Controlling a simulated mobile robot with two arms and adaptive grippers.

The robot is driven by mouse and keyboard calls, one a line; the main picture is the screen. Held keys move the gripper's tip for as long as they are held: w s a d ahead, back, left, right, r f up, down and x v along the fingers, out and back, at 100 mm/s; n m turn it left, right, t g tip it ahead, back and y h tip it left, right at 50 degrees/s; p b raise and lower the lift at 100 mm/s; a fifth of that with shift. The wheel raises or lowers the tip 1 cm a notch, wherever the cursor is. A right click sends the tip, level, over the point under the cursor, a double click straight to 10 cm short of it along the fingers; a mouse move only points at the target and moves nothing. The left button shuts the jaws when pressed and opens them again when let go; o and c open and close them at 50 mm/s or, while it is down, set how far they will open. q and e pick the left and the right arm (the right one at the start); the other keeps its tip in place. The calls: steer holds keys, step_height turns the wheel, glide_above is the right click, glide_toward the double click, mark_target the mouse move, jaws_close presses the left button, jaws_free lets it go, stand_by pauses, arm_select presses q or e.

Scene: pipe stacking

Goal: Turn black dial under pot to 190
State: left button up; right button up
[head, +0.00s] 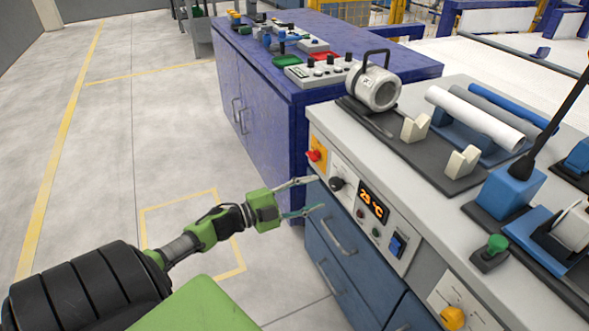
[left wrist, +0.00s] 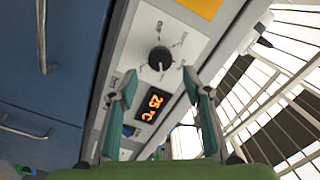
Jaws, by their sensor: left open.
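The black dial (head: 337,184) sits on a pale panel on the front of the grey-topped cabinet, and it also shows in the left wrist view (left wrist: 160,58). An orange display (head: 373,200) beside it reads about 25 °C. The metal pot (head: 376,90) with a black handle stands on top, above the panel. My left gripper (head: 317,194) is open and empty, its fingers pointing at the panel near the dial. In the left wrist view the dial shows beyond and between the two fingertips (left wrist: 160,84), apparently not touched. My right gripper is not in view.
A red knob (head: 314,155) is left of the dial. A blue switch (head: 397,245) and a yellow knob (head: 452,318) are to the right. Drawer handles (head: 330,232) stick out below. Floor on the left is clear.

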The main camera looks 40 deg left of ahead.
arm_select(q)
steer(key=v, duration=0.6)
steer(key=shift+w, duration=0.1)
stand_by(0.4)
